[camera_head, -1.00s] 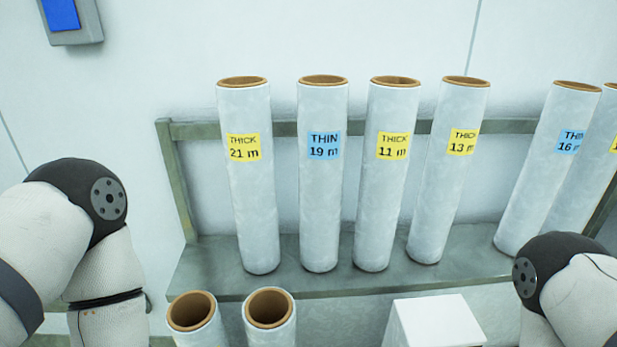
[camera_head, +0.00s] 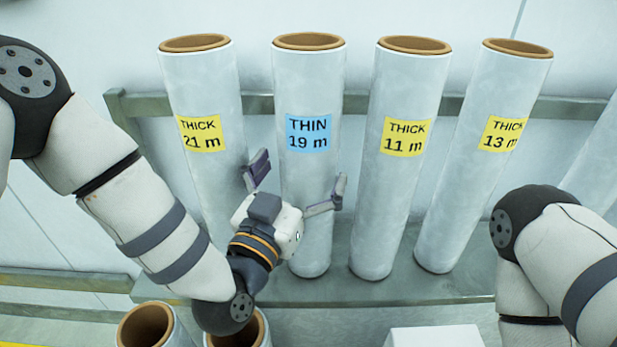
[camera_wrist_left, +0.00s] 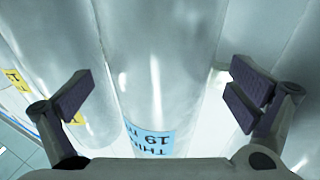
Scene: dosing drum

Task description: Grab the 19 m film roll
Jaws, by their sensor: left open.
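The 19 m film roll (camera_head: 309,145) stands upright on the shelf, with a blue label reading THIN 19 m, between the 21 m and 11 m rolls. It also fills the middle of the left wrist view (camera_wrist_left: 152,75), its blue label near the bottom. My left gripper (camera_head: 297,183) is open in front of the roll's lower half, below the label. Its two fingers are spread to either side of the roll in both views. Whether the pads touch it cannot be told. My right gripper is out of view; only my right arm shows at the lower right.
The yellow-labelled 21 m roll (camera_head: 202,100) stands close on the left. The 11 m roll (camera_head: 400,180) and 13 m roll (camera_head: 470,180) stand on the right. Two rolls (camera_head: 147,325) are below in front, beside a white box (camera_head: 435,336). A rail (camera_head: 260,104) runs behind.

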